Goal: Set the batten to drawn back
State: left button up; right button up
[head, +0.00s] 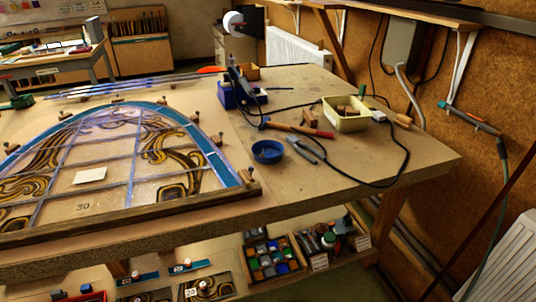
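A long dark wooden batten (130,217) lies on the workbench along the near edge of the arched leaded panel (105,160). It runs from the left picture edge to the panel's right corner, and it appears to touch or nearly touch the panel's near edge. Neither of my grippers is in view.
The bench (300,200) has free room right of the panel. A blue dish (268,151), a hammer (297,129), a cream tub (346,119) and a black cable lie there. Several pegs ring the panel's arch. Boxes of glass (272,258) sit on the shelf below.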

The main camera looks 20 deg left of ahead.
aim_at(133, 216)
jog(key=u, duration=2.05)
jog(key=i+j+z, duration=0.1)
jog(key=i+j, duration=0.05)
jog(key=j, duration=0.05)
